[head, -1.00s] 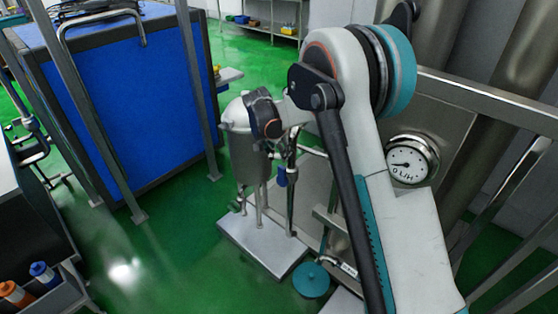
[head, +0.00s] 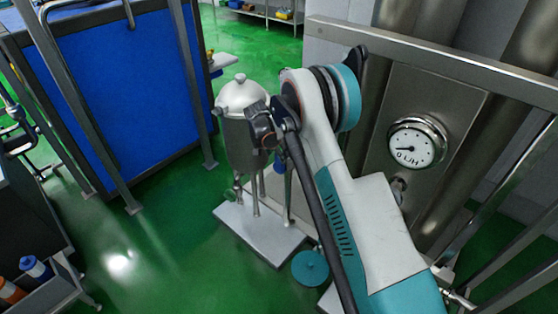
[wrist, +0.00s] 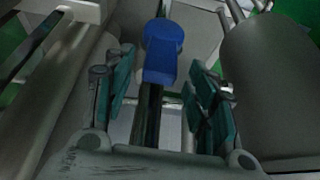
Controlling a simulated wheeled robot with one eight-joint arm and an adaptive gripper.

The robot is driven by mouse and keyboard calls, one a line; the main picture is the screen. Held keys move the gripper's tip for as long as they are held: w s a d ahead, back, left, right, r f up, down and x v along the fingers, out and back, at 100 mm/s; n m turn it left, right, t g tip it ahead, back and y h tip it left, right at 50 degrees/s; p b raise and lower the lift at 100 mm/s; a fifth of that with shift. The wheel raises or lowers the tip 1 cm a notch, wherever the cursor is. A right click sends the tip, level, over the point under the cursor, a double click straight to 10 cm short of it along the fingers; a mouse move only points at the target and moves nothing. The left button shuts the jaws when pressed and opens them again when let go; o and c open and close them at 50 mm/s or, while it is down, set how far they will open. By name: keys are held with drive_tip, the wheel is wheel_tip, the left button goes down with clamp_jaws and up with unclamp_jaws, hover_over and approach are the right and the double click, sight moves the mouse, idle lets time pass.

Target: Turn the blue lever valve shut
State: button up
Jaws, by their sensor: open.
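The blue lever valve (wrist: 162,50) shows in the wrist view as a blue handle on a dark, upright-looking pipe, at top centre. My gripper (wrist: 160,78) is open, with one teal-padded finger to the left of the lever and one to the right. The lever lies between and slightly beyond the fingers, with gaps visible on both sides. I see no contact. In the head view a small bit of the blue lever (head: 280,163) shows beside the steel tank, mostly hidden by my arm. My fingers cannot be made out there.
A steel tank (head: 240,135) on legs stands on a pale base plate (head: 243,233), close to my arm. A round gauge (head: 417,143) sits on the steel panel at right. A teal disc (head: 310,267) lies low by the plate. Green floor is open at left.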

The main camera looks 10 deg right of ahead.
sight(279, 163)
drive_tip(key=shift+b+x, duration=0.45)
drive_tip(key=shift+x, duration=1.2)
clamp_jaws()
